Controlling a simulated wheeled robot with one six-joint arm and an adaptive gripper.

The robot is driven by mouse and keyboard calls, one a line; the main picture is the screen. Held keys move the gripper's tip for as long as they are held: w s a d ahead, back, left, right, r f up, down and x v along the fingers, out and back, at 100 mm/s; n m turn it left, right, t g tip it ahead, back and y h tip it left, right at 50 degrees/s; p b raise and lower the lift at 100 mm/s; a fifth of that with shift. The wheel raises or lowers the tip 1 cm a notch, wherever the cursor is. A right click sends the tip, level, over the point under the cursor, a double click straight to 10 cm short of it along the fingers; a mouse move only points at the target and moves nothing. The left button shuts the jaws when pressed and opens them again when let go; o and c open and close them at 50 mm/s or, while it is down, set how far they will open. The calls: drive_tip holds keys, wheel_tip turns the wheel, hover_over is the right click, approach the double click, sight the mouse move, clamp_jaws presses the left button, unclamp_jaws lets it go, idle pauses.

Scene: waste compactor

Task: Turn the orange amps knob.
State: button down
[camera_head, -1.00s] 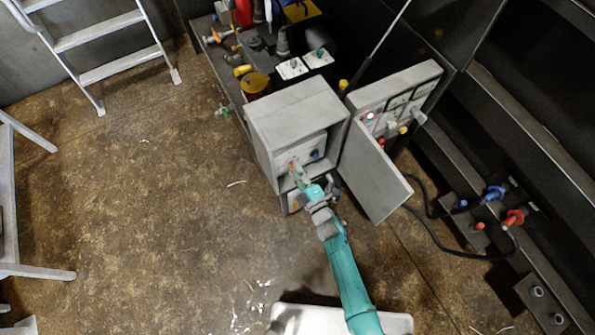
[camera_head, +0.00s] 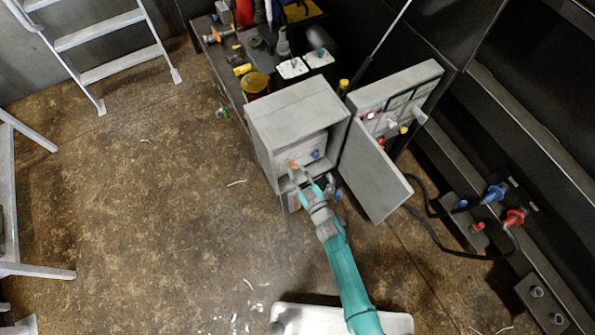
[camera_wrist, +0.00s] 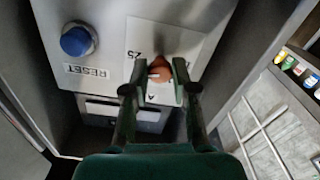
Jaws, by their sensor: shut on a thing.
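The orange amps knob (camera_wrist: 161,69) is on a white plate inside the open grey box. Its round end shows between my fingertips in the wrist view, and it is a small orange spot in the head view (camera_head: 294,166). My gripper (camera_wrist: 156,78) has one finger on each side of the knob and is shut on it. The fingers hide part of the knob's sides. In the head view my gripper (camera_head: 299,171) reaches into the box front from below. Dial marks, including "25", show beside the knob.
A blue RESET button (camera_wrist: 77,40) stands out beside the knob plate. The grey box (camera_head: 297,112) has walls close around my gripper. Its open door (camera_head: 374,179) stands to the right. A cluttered bench (camera_head: 228,77) is behind; open floor lies left.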

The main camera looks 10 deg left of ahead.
drive_tip(key=shift+m, duration=1.4)
drive_tip(key=c, duration=1)
unclamp_jaws()
drive_tip(key=shift+o, duration=0.2)
drive_tip(key=v, duration=1.2)
